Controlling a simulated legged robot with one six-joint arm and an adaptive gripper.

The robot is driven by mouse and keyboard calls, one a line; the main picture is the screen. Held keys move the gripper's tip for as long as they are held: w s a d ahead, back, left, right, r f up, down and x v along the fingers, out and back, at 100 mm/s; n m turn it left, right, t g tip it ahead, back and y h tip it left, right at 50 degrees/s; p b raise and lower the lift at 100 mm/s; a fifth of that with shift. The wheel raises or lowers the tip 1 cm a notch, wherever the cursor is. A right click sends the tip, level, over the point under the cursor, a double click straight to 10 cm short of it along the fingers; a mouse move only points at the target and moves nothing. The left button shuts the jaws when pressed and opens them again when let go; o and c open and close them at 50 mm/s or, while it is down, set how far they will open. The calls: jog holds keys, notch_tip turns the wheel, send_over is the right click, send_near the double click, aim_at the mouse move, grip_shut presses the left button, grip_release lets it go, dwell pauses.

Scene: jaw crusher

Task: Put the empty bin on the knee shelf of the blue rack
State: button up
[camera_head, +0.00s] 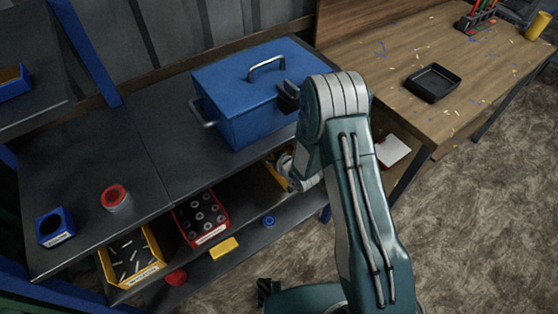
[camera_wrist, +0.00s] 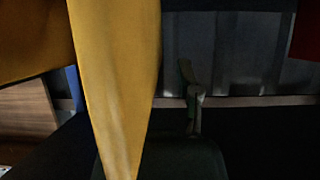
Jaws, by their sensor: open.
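A yellow bin (camera_head: 278,178) shows only as a strip beside my wrist at the right end of the rack's lower shelf. Its inside is hidden by my arm. A large yellow surface (camera_wrist: 115,85), probably this bin, fills the left and middle of the wrist view, very close. My gripper (camera_wrist: 190,95) is open; one finger shows just right of the yellow surface, the other is hidden. In the head view the fingers are hidden, and whether they touch the bin cannot be told. The blue rack has a dark top shelf (camera_head: 150,175) and a lower shelf (camera_head: 260,238).
The lower shelf holds a yellow bin of bolts (camera_head: 131,257), a red bin of rings (camera_head: 202,217) and a small yellow box (camera_head: 224,248). A blue toolbox (camera_head: 250,95) stands on the top shelf. The wooden workbench (camera_head: 390,55) is close on the right.

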jog(key=v, duration=1.1)
jog(key=shift+f, duration=0.1)
